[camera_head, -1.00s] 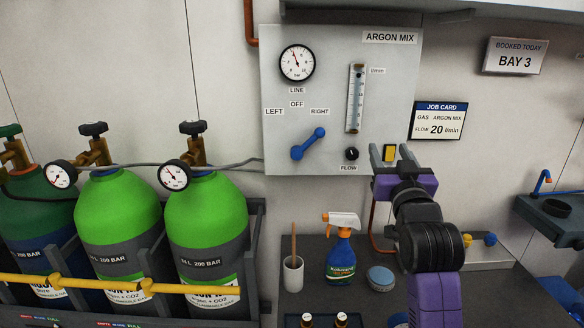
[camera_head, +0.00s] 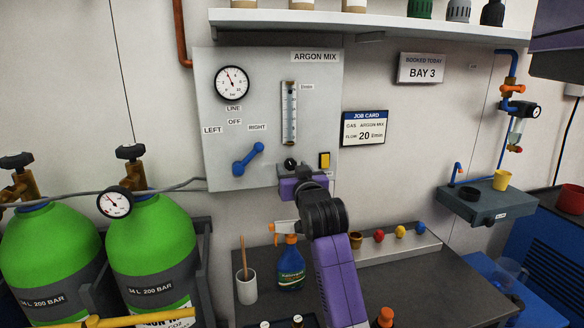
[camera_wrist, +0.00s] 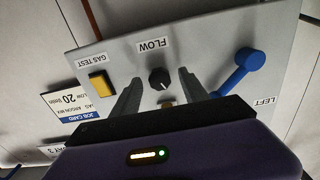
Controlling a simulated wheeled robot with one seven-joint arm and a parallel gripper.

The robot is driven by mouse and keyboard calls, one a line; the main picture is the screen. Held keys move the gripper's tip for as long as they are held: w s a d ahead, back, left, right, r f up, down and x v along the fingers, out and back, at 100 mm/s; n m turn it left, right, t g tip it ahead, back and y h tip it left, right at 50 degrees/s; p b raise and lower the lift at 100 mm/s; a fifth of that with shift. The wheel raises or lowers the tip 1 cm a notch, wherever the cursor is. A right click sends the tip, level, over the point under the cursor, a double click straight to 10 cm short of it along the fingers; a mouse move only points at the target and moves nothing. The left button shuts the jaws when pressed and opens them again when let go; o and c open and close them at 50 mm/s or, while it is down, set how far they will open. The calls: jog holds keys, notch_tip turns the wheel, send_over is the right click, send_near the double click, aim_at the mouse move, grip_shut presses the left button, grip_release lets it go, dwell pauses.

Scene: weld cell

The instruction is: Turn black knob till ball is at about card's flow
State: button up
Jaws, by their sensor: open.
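The black FLOW knob (camera_head: 290,163) is on the lower part of the grey ARGON MIX panel (camera_head: 220,70); in the wrist view the knob (camera_wrist: 159,79) lies ahead, between my fingers' lines. My gripper (camera_wrist: 158,90) is open and empty, apart from the knob as far as I can tell; in the head view my gripper (camera_head: 303,174) is just below the knob. The flow tube (camera_head: 289,112) stands upright above the knob; its ball is too small to make out. The job card (camera_head: 364,129) reads argon mix, flow 20 l/min.
A blue selector lever (camera_head: 248,159) sits left of the knob, and a yellow GAS TEST button (camera_head: 324,160) sits right of it. A spray bottle (camera_head: 291,268) and a cup (camera_head: 246,286) stand on the bench below. Green cylinders (camera_head: 150,245) are at left.

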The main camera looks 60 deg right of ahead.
jog(key=shift+w+d, duration=0.15)
jog(key=shift+d, duration=0.1)
grip_shut()
jog(key=shift+m, duration=0.3)
jog(key=m, duration=0.5)
jog(key=shift+b, duration=0.3)
jog(key=m+b, duration=0.1)
jog(key=m, duration=0.4)
jog(key=shift+m, duration=0.4)
